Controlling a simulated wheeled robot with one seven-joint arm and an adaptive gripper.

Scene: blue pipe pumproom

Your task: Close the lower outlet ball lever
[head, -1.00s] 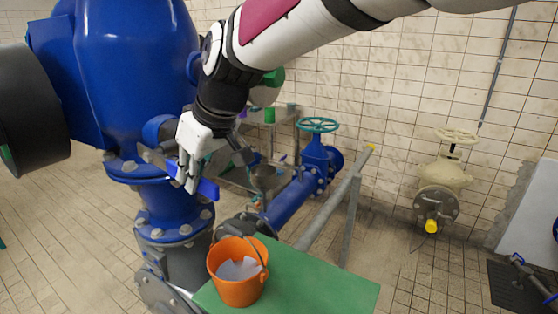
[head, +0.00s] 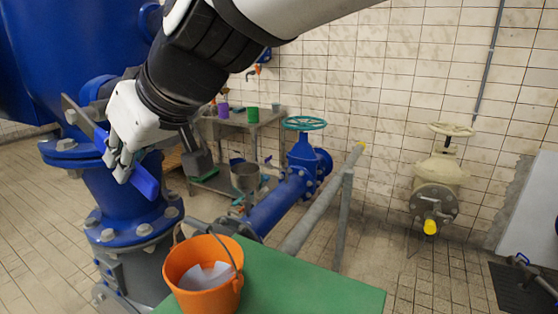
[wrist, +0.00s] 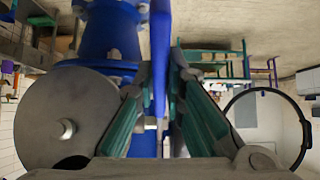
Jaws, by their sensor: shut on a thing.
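The ball lever has a grey arm and a blue grip (head: 145,182), and sits beside the upper part of the blue flanged pipe. In the head view it slants down to the right. My gripper (head: 122,165) is shut on the blue grip, with part of the grip showing past the fingers. In the wrist view the blue grip (wrist: 160,50) stands upright in the picture between my green-padded fingers (wrist: 165,110). The lever's pivot is partly hidden in the head view.
An orange bucket (head: 190,292) with pale contents stands on a green tabletop (head: 300,285) close below my gripper. A blue pipe with a teal handwheel (head: 304,123), a grey rail (head: 318,215) and a cream valve (head: 438,175) stand farther right. Tiled floor is open at left.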

